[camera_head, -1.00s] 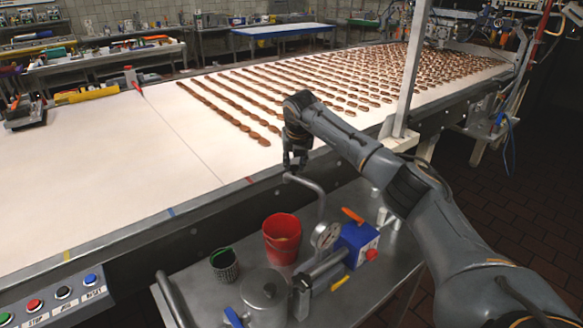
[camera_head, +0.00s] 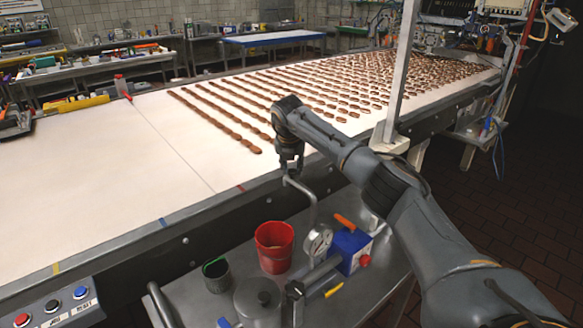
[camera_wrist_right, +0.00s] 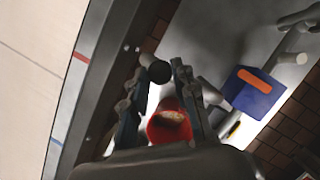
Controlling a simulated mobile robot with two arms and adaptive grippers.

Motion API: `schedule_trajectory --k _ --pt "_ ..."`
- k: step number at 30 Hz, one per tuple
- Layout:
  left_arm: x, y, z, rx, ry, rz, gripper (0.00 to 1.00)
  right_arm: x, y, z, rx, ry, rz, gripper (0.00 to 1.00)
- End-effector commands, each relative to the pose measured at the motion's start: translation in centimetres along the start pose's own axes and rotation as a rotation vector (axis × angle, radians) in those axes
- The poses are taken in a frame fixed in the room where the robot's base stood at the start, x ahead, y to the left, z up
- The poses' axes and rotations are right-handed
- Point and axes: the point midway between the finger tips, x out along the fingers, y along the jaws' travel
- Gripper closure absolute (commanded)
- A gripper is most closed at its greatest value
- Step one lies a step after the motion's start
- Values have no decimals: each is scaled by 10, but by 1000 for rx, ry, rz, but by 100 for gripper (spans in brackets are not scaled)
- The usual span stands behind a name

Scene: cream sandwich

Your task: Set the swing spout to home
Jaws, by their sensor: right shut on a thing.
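The swing spout (camera_head: 301,189) is a bent grey tube. It rises from the pump on the metal cart, bends over, and its free end points left toward the conveyor. My right gripper (camera_head: 288,166) is shut on the spout near this free end, above the cart's conveyor-side edge. In the right wrist view, a dark round end (camera_wrist_right: 158,72) shows near the fingertips of my right gripper (camera_wrist_right: 158,82), with the red bucket below. The fingers partly hide the held part of the spout. My left gripper is not in view.
On the cart (camera_head: 215,250) stand a red bucket (camera_head: 274,250), a dark cup (camera_head: 216,277), a lidded metal pot (camera_head: 258,302), a pressure gauge (camera_head: 318,241) and a blue box (camera_head: 350,248). The conveyor (camera_head: 90,185) with rows of brown pieces runs behind. A white post (camera_head: 402,75) stands right.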

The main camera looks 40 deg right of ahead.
Motion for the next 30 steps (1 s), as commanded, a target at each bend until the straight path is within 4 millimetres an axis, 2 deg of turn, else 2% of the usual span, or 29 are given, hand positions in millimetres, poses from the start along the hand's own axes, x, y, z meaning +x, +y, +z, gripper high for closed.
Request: schedule_trajectory --k 1,2,5,14,17,20,30 --pt "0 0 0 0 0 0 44 -1 -1 2 3 -4 0 100" --pt "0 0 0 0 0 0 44 -1 -1 2 3 -4 0 71" --pt "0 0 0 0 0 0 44 0 -1 2 2 -3 -1 50" --pt "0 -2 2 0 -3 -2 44 -1 -1 1 0 -2 0 50" --pt "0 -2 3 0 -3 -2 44 -6 0 1 0 -3 1 50" --pt "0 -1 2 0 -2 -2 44 -20 0 2 -2 -4 3 50" --pt "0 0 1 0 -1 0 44 -91 -1 2 0 -5 2 50"
